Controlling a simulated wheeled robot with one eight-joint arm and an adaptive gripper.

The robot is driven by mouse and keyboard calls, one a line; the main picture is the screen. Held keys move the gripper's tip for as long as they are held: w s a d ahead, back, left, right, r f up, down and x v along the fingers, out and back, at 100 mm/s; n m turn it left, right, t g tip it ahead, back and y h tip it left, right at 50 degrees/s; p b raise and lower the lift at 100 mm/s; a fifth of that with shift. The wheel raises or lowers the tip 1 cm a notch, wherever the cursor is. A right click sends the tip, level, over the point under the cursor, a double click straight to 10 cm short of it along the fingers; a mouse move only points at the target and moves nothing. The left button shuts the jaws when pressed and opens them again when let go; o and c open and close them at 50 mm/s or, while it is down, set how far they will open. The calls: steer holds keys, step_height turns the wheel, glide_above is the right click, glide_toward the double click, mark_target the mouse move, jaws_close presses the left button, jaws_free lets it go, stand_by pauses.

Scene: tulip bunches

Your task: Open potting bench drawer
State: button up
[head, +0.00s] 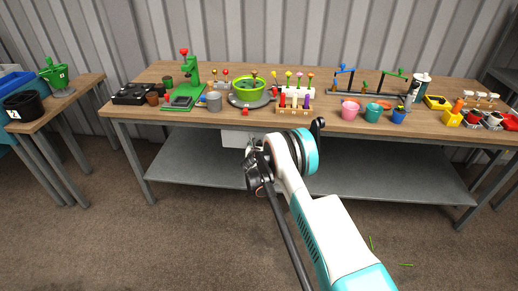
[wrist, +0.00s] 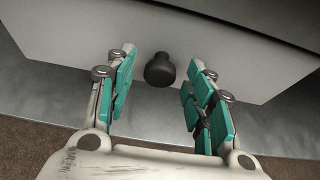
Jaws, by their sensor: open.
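The potting bench (head: 215,112) has a wooden top on grey legs. A white drawer (head: 236,138) hangs under its top and is partly hidden behind my arm in the head view. In the wrist view the white drawer front (wrist: 85,62) fills the upper part, with a dark round knob (wrist: 159,70) at its middle. My gripper (wrist: 160,88) is open, its teal-padded fingers on either side of the knob with a gap on each side. The knob lies near the level of the fingertips. In the head view my arm hides the gripper and knob.
A grey lower shelf (head: 375,172) runs beneath the bench top. Pots, a green press (head: 188,80) and a round green tray (head: 252,92) stand on the top. A side table (head: 50,105) is at the left. The floor in front is mostly clear.

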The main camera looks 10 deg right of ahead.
steer(key=shift+w+d+f, duration=0.1)
steer(key=shift+w+d, duration=0.05)
steer(key=shift+w, duration=0.2)
steer(key=shift+c, duration=0.3)
